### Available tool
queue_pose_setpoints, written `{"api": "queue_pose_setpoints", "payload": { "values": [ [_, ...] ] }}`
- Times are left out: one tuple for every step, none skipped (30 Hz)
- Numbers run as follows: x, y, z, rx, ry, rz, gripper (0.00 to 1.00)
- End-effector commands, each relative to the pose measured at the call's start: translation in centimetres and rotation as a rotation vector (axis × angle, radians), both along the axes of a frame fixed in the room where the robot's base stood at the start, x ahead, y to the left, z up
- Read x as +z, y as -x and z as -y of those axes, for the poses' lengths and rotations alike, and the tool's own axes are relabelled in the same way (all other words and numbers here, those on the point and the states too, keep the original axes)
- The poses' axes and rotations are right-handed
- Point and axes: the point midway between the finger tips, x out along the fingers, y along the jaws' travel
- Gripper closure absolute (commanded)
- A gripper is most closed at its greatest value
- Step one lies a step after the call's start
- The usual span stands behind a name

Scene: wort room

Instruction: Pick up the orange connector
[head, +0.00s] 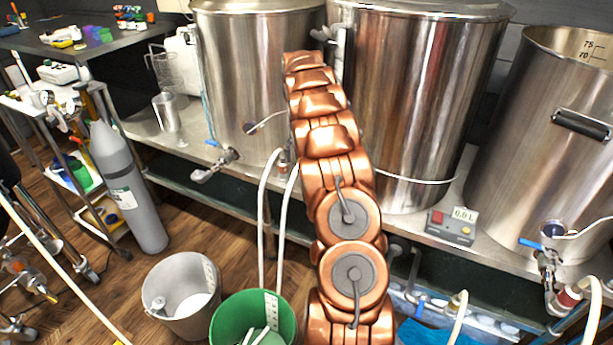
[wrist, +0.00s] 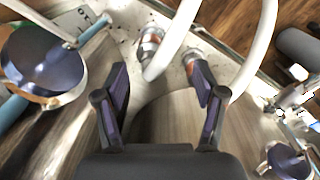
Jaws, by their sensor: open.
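In the wrist view, two hose connectors lie on the metal bench just beyond my gripper (wrist: 160,82). The right one (wrist: 191,57) shows a dull orange part and is partly covered by my right finger; whether they touch I cannot tell. The left one (wrist: 150,43) is mostly metallic, beside a white hose. In the head view, a small reddish connector (head: 283,159) shows beside my arm at the bench's front edge. My gripper is hidden there behind my arm.
Large steel kettles (head: 420,90) stand on the bench behind my arm. A blue-handled valve (head: 220,160) sticks out at left. White hoses (head: 264,200) hang over the bench edge towards a green bucket (head: 230,312). A control box (head: 452,226) sits at right.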

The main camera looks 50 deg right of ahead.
Motion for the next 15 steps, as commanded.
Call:
{"api": "queue_pose_setpoints", "payload": {
  "values": [
    [-0.4, 0.0, 0.7, -0.007, -0.002, 0.004, 0.3],
    [-0.6, 0.0, 1.0, -0.01, -0.002, 0.007, 0.3],
    [-0.8, 0.0, 1.4, -0.013, -0.002, 0.011, 0.3],
    [-0.9, -0.1, 1.6, -0.015, -0.003, 0.012, 0.3],
    [-1.0, -0.1, 1.8, -0.017, -0.003, 0.014, 0.3],
    [-1.2, 0.1, 2.0, -0.024, -0.007, 0.014, 0.3],
    [-1.3, 0.1, 2.0, -0.027, -0.009, 0.014, 0.3],
    [-1.5, 0.1, 2.1, -0.029, -0.01, 0.014, 0.3],
    [-1.8, 0.2, 2.1, -0.031, -0.012, 0.014, 0.3],
    [-2.0, 0.2, 2.1, -0.031, -0.012, 0.013, 0.3],
    [-2.3, 0.2, 2.1, -0.032, -0.013, 0.012, 0.3],
    [-2.7, 0.3, 2.2, -0.033, -0.014, 0.012, 0.3],
    [-3.0, 0.3, 2.2, -0.033, -0.014, 0.012, 0.3],
    [-3.3, 0.3, 2.2, -0.034, -0.014, 0.012, 0.3],
    [-3.7, 0.3, 2.2, -0.034, -0.014, 0.012, 0.3]
  ]
}}
